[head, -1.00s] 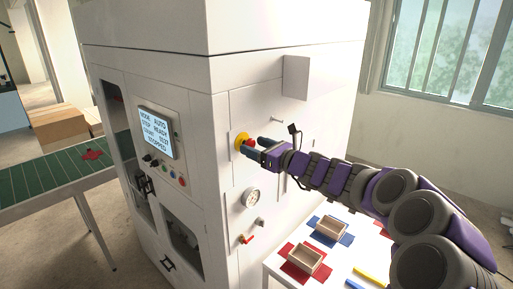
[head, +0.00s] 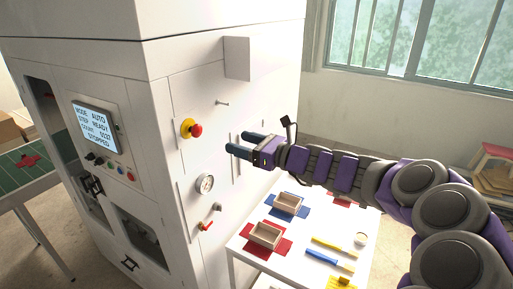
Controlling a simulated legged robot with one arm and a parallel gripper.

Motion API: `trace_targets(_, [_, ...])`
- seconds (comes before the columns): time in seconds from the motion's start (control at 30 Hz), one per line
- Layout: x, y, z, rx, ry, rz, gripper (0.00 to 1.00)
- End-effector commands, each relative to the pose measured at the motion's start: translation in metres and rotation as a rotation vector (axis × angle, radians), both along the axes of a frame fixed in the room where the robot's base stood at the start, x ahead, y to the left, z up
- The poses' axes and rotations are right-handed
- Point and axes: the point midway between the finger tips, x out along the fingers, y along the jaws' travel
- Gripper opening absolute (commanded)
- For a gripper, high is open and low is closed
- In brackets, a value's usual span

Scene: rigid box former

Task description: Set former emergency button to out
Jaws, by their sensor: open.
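The emergency button (head: 195,130) is a red knob on a yellow round base, on the right-hand side face of the white box former (head: 215,85). It stands out sideways from its base; whether it is pressed in or out I cannot tell. My gripper (head: 240,143) is to the right of the button, with its two dark blue fingers apart and pointing left. The gripper is empty and there is a visible gap between the fingertips and the red knob. The former's screen (head: 96,124) reads mode AUTO, step READY and STOPPED.
A pressure gauge (head: 205,184) and a red-handled valve (head: 207,227) sit below the button. A white table (head: 290,251) with small trays and tools stands below my arm. A green conveyor (head: 22,183) is at left.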

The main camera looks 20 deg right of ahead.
Motion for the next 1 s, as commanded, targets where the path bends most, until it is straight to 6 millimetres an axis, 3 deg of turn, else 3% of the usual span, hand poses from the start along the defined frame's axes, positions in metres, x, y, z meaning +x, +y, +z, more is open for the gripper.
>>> trace_targets(0.3, [-0.029, -0.021, -0.001, 0.002, 0.003, -0.001, 0.67])
trace_targets(0.9, [-0.033, -0.023, -0.001, -0.001, 0.002, 0.002, 0.67])
trace_targets(1.0, [-0.035, -0.013, -0.004, -0.03, -0.005, 0.025, 0.67])
